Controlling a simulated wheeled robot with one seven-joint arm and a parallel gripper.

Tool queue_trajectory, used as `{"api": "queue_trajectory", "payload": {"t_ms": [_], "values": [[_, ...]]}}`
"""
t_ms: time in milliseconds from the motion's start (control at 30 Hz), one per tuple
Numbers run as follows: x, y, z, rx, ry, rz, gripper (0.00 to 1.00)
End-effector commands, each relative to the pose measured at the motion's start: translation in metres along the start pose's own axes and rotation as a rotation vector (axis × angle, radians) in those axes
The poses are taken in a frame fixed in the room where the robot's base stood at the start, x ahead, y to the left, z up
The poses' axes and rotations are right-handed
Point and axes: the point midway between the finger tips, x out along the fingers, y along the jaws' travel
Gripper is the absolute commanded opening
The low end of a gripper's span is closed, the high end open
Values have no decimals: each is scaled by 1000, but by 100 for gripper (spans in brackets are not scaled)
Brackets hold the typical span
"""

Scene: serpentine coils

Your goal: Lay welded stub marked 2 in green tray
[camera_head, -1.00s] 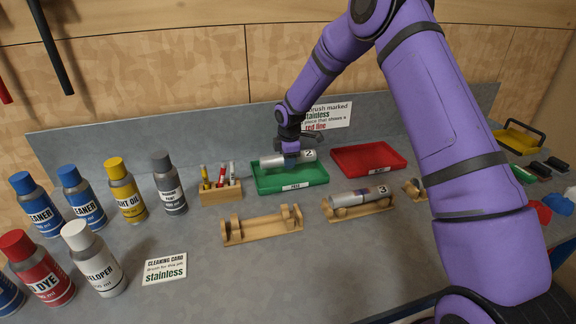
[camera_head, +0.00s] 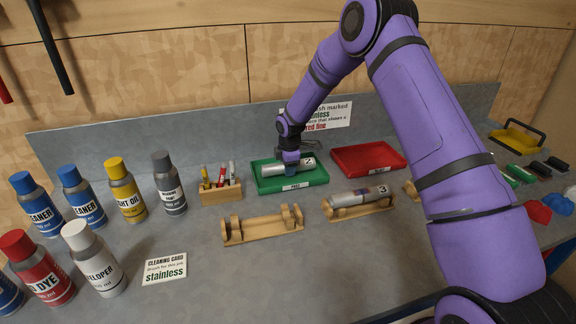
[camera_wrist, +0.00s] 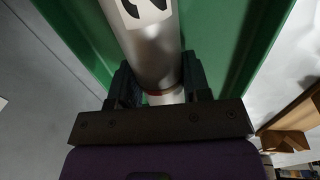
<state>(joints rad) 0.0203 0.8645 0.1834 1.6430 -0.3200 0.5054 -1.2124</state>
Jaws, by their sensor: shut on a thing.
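The welded stub marked 2 (camera_head: 275,170) is a silver cylinder with a white label. It lies level within the outline of the green tray (camera_head: 262,186), low at the tray. My gripper (camera_head: 290,164) is shut around the stub from above. In the wrist view the stub (camera_wrist: 152,50) runs between the two fingers (camera_wrist: 160,88), with the green tray (camera_wrist: 225,40) close behind it. I cannot tell whether the stub touches the tray floor.
A red tray (camera_head: 345,153) stands to the right. The stub marked 3 (camera_head: 350,198) lies on a wooden cradle, and an empty cradle (camera_head: 262,231) stands left of it. A wooden marker holder (camera_head: 222,194) and several cans (camera_head: 125,193) stand left. A cleaning card (camera_head: 165,269) lies in front.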

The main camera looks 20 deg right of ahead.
Motion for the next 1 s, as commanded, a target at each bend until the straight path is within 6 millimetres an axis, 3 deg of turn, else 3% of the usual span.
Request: {"api": "queue_trajectory", "payload": {"t_ms": [333, 367, 433, 467, 767, 1000], "values": [[6, -1, 0, 0, 0, 1, 8], [6, -1, 0, 0, 0, 0, 51], [6, -1, 0, 0, 0, 0, 67], [6, -1, 0, 0, 0, 0, 69], [4, -1, 0, 0, 0, 0, 69], [-26, 2, 1, 1, 0, 3, 69]]}}
